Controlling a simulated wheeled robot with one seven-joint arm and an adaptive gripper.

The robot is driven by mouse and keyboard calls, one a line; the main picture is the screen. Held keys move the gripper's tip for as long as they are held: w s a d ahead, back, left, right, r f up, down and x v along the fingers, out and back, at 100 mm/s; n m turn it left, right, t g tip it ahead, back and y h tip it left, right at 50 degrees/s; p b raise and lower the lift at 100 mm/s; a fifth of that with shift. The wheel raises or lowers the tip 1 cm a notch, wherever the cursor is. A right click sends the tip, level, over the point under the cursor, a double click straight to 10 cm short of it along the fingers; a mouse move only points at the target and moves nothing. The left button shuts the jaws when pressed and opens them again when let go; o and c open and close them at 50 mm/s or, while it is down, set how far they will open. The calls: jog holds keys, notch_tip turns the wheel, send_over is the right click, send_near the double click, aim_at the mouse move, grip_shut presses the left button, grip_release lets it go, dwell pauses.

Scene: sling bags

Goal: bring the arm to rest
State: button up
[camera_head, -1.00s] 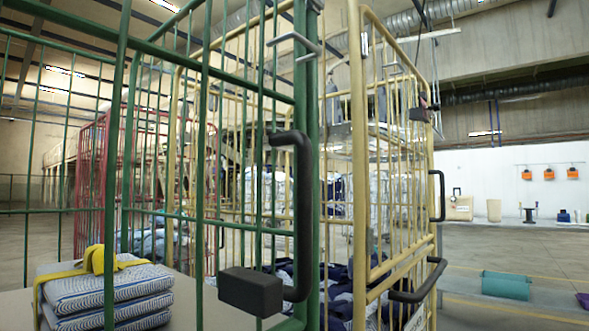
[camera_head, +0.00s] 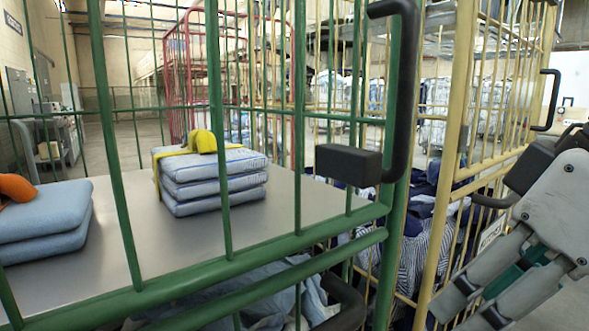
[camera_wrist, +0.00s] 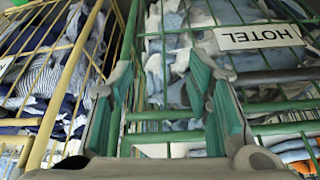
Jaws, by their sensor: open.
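My gripper (camera_head: 468,312) shows at the lower right of the head view, in front of the yellow cage, with its fingers pointing down and left. Its fingers are apart, with nothing between them. In the wrist view my gripper (camera_wrist: 158,68) shows two grey fingers with teal pads, spread apart. Beyond them are the bars of a green cage and a white HOTEL sign (camera_wrist: 260,37). I cannot tell whether the fingers touch any bars.
The green cage (camera_head: 245,262) has a grey shelf (camera_head: 120,250) with a yellow-strapped striped bundle (camera_head: 212,178) and blue folded cloths (camera_head: 45,225). A black handle (camera_head: 350,165) juts from it. The yellow cage (camera_head: 440,250) holds loose laundry. A red cage (camera_head: 185,80) stands behind.

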jog(key=s+d+f+m+g+h, duration=0.1)
jog(key=s+f+m+g, duration=0.15)
jog(key=s+f, duration=0.35)
jog(key=s+d+f+m+g+h, duration=0.15)
jog(key=s+f+m, duration=0.25)
jog(key=f, duration=0.5)
notch_tip(320, 180, up, 37)
jog(key=t+p, duration=0.4)
jog(key=p, duration=3.1)
jog(key=shift+w+d+n, duration=0.25)
jog(key=shift+d+n, duration=0.05)
jog(key=shift+n, duration=0.15)
